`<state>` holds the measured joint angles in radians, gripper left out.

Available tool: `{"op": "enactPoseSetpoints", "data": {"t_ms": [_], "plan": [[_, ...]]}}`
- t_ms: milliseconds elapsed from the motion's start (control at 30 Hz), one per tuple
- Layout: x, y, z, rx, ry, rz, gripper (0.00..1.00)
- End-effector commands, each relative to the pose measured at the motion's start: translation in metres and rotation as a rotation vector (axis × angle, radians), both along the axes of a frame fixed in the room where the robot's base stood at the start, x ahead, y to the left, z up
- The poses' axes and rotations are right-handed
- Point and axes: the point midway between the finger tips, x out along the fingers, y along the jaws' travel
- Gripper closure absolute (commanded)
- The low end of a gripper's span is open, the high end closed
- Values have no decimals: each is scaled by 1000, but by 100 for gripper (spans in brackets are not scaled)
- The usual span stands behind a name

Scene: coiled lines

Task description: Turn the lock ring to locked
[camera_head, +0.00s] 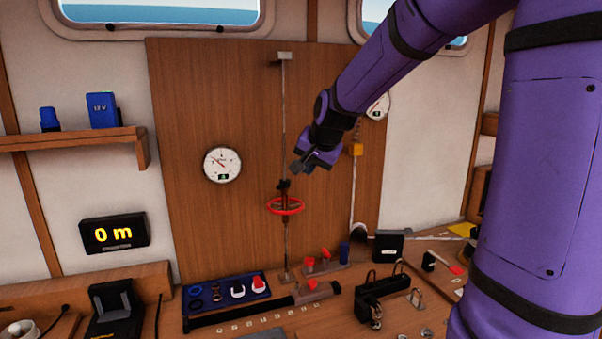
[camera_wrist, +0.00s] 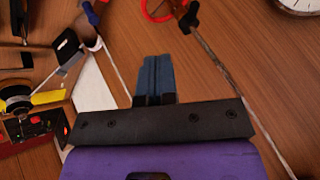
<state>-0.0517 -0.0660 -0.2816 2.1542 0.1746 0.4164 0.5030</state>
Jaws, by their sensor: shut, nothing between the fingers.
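A red ring (camera_head: 288,212) encircles a thin vertical rod (camera_head: 284,120) in front of the wooden panel. I take it for the lock ring, but no locked or unlocked marking is readable. A small dark fitting (camera_head: 284,186) sits on the rod just above the ring. My gripper (camera_head: 299,168) is shut and empty, above and slightly right of the ring, apart from it. In the wrist view the shut fingers (camera_wrist: 155,72) show over bare wood. Part of the red ring (camera_wrist: 147,13) and the dark fitting (camera_wrist: 188,20) show at that view's top edge.
A round gauge (camera_head: 222,165) is on the panel left of the rod. A yellow block (camera_head: 356,150) hangs on a line to the right.

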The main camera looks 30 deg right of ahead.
Motion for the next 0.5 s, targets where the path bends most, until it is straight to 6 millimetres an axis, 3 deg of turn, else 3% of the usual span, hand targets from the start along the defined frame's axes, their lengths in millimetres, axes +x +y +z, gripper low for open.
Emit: {"op": "enactPoseSetpoints", "data": {"t_ms": [500], "plan": [[47,-5,-63,-1,4,-2,100]]}}
